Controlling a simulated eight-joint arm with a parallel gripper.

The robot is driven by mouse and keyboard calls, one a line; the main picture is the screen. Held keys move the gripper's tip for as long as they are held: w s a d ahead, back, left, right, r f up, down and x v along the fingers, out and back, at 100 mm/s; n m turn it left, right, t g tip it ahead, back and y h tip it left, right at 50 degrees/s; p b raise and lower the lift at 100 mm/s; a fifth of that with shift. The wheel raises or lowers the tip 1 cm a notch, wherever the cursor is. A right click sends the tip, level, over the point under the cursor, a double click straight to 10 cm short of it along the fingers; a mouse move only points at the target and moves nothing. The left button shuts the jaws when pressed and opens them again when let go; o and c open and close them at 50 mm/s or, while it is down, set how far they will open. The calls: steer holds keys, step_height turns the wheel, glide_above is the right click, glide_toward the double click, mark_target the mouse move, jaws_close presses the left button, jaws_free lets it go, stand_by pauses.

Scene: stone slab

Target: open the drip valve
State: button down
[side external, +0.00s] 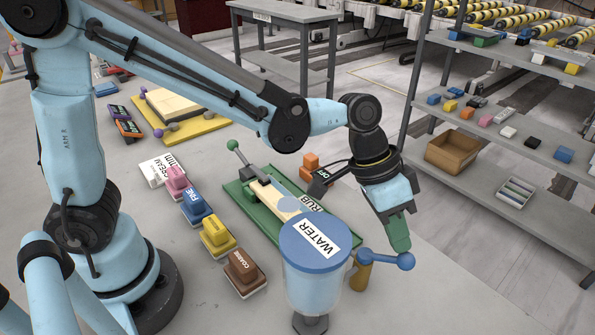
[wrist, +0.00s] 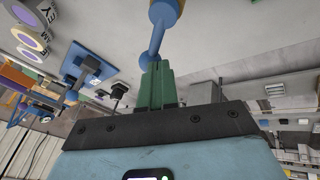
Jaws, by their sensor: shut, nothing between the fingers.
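The water tank (side external: 318,275) is a clear, light-blue container with a blue lid labelled WATER. Beside it on the right is the blue valve lever (side external: 385,258), a bar with a ball at each end. My gripper (side external: 402,249) has green fingers shut together, pointing down at the lever's right-hand ball. In the wrist view the shut fingertips (wrist: 157,66) overlap one ball of the lever (wrist: 157,40). I cannot tell whether they touch it. Nothing is seen between the fingers.
A green board (side external: 243,195) with a green-knobbed handle lies behind the tank. Coloured labelled blocks (side external: 215,236) stand in a row to the left. An orange block (side external: 311,162) stands behind my wrist. Shelves (side external: 490,150) stand at the right. Floor right of the lever looks clear.

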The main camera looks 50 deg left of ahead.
steer(key=shift+s+d+m+g, duration=0.25)
steer(key=shift+m+g, duration=0.15)
steer(key=shift+m, duration=0.5)
steer(key=shift+s+d+m+g, duration=0.15)
steer(key=shift+d+m+g, duration=0.2)
steer(key=shift+m, duration=0.55)
steer(key=shift+s, duration=0.2)
steer(key=shift+d, duration=0.15)
